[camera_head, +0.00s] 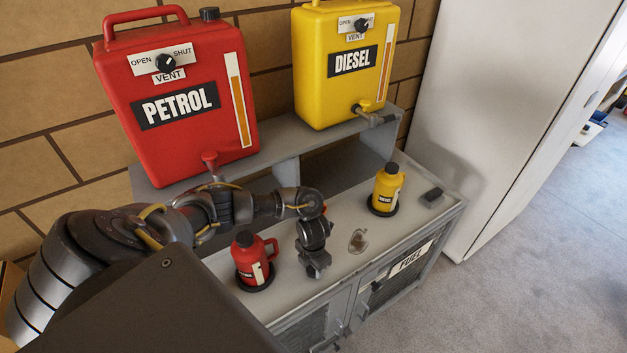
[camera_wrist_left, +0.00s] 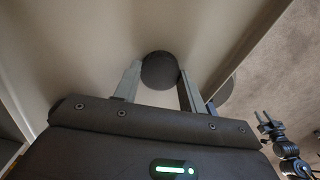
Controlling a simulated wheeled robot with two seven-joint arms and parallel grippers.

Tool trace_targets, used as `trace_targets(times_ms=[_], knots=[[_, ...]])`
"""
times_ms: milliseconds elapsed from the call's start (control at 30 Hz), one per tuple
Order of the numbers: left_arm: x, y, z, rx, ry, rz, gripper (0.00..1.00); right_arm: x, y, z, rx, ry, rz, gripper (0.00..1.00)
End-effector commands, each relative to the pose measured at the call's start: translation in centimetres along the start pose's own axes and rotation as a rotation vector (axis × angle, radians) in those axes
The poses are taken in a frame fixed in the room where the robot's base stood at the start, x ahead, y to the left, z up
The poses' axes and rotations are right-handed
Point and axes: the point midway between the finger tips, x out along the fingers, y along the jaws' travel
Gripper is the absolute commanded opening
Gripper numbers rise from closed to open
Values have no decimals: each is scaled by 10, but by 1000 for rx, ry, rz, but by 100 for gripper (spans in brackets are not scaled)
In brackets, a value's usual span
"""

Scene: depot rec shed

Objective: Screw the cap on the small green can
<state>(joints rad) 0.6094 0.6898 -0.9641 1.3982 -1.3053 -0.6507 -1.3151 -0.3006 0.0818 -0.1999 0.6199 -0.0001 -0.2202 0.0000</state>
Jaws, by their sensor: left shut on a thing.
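No green can shows in either view. A small red can (camera_head: 248,262) labelled PETROL stands upright on a black disc on the grey worktop, left of my left gripper (camera_head: 315,268). A small yellow can (camera_head: 387,190) labelled DIESEL stands upright on another black disc to the right and farther back, with a black top. My left gripper is low over the worktop between them. In the left wrist view its fingers (camera_wrist_left: 159,88) close on a dark round thing (camera_wrist_left: 159,70), which looks like a cap. My right gripper (camera_wrist_left: 264,120) shows small at the right; its jaw opening is unclear.
A big red PETROL container (camera_head: 175,135) and a yellow DIESEL container (camera_head: 345,85) with a tap stand on the back shelf. A small dark block (camera_head: 432,196) lies on the worktop's right end. A glossy patch (camera_head: 358,241) lies right of my gripper. A white cabinet (camera_head: 500,90) stands right.

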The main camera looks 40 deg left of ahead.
Motion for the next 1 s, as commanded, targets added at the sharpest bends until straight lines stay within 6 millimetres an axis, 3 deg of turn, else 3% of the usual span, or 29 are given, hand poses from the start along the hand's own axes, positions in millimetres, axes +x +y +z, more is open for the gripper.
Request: trace_targets(times_ms=[267,433,700,1000], knots=[[-6,0,1,1,-2,-1,20,3,0,0,0,1,0,36],[-28,1,2,4,-7,1,20,14,-1,1,0,1,0,36],[-97,-49,15,9,-8,1,20,-16,-3,-4,2,3,-4,36],[-118,-111,28,5,-4,0,20,-8,-3,-3,2,3,-4,36]])
